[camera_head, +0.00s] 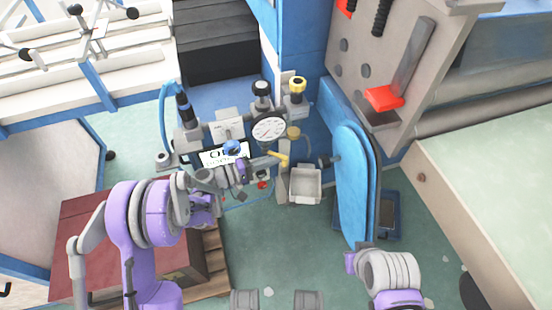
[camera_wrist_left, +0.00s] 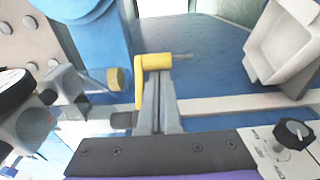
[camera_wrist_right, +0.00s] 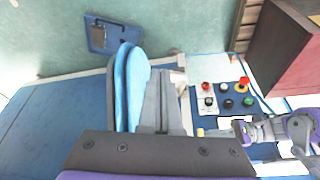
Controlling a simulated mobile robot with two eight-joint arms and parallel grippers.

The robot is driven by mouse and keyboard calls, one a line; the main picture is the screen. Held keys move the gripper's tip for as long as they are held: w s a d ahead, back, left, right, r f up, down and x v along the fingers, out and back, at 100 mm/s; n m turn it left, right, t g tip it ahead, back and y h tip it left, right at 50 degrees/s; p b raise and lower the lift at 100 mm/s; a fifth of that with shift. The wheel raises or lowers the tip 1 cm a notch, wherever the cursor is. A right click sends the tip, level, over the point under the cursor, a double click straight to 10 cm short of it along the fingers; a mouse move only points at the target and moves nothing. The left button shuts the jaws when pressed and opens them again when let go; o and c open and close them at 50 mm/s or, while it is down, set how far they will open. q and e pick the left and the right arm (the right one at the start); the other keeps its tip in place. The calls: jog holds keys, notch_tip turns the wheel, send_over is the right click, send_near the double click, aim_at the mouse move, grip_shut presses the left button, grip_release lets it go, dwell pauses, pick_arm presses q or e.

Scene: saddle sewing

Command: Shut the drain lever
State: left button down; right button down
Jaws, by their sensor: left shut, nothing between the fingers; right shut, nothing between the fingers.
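The drain lever looks to be the yellow bent handle (camera_head: 280,158) on the blue machine, below the round gauge. In the left wrist view the yellow lever (camera_wrist_left: 151,63) has a horizontal arm ending in a grey pin and a short arm hanging down at its left. My left gripper (camera_head: 264,163) is shut and empty, its fingers (camera_wrist_left: 160,82) pointing at the lever and overlapping it in view. I cannot tell whether they touch. My right gripper (camera_wrist_right: 161,78) is shut and empty, far from the lever, near the large blue rounded panel (camera_head: 352,180).
A pressure gauge (camera_head: 268,129) and black and yellow knobs stand just behind the lever. A pale open tray (camera_head: 305,185) is to its right. A control box with coloured buttons (camera_wrist_right: 224,97) shows in the right wrist view. A dark red box (camera_head: 90,240) stands at lower left.

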pick_arm(q)
jog(key=shift+s+a+m+g+h+b, duration=0.35)
jog(key=shift+m+g, duration=0.3)
jog(key=shift+g, duration=0.3)
jog(key=shift+s+a+m+g+h+b, duration=0.3)
jog(key=shift+m+g, duration=0.35)
jog(key=shift+g, duration=0.3)
